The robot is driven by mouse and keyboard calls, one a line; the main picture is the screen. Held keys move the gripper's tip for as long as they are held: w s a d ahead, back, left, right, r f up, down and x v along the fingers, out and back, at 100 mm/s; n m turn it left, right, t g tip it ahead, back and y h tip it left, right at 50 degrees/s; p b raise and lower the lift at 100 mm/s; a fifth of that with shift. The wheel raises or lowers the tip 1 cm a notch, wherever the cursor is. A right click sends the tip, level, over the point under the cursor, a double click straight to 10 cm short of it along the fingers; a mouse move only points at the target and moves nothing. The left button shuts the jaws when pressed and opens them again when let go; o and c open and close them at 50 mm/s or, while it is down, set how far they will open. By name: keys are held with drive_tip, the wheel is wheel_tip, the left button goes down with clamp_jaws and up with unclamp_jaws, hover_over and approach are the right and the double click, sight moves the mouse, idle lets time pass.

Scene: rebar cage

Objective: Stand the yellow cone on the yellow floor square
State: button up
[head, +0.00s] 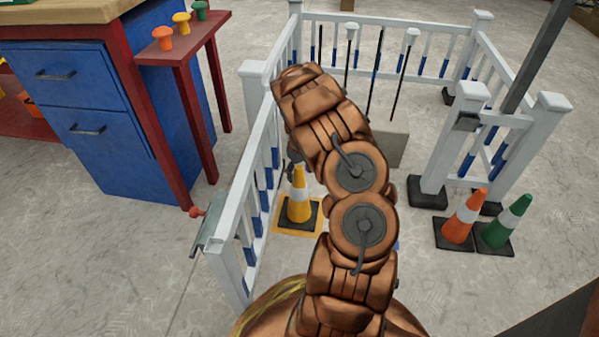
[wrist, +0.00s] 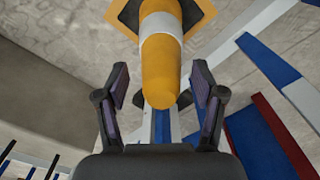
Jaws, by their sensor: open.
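The yellow cone (head: 299,205), with a white band and a dark base, stands upright on the yellow floor square (head: 284,230) inside the white fence. The square shows as a yellow border around the base. In the wrist view the cone's yellow tip (wrist: 160,82) lies between the two fingers of my gripper (wrist: 160,75). The fingers are apart, with a visible gap on each side of the cone. In the head view my arm hides part of the square's right side and most of my gripper, which is just above the cone.
A white fence panel (head: 250,170) stands close left of the cone. An orange cone (head: 464,217) and a green cone (head: 506,222) stand at the right by the gate posts. A grey block (head: 392,150) is behind my arm. A blue cabinet (head: 85,120) is outside the fence.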

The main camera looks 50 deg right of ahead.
drive_tip(key=shift+r, duration=0.1)
wheel_tip(320, 180, up, 12)
drive_tip(key=p, duration=0.4)
drive_tip(key=s+a+r+g, duration=0.1)
drive_tip(key=s+a+r, duration=0.3)
drive_tip(key=a+r, duration=0.75)
drive_tip(key=s+a+r+g, duration=0.1)
drive_tip(key=s+a+r, duration=0.2)
drive_tip(key=s+a, duration=0.55)
drive_tip(key=s+a+r, duration=0.4)
drive_tip(key=s+a, duration=0.2)
drive_tip(key=a, duration=0.5)
drive_tip(key=s+a+n, duration=0.1)
drive_tip(key=s+a, duration=0.2)
drive_tip(key=s, duration=0.2)
drive_tip(key=s+a+n+g, duration=0.1)
drive_tip(key=s+a, duration=0.2)
drive_tip(key=s, duration=0.3)
drive_tip(key=shift+s+a, duration=0.25)
drive_tip(key=shift+r, duration=0.2)
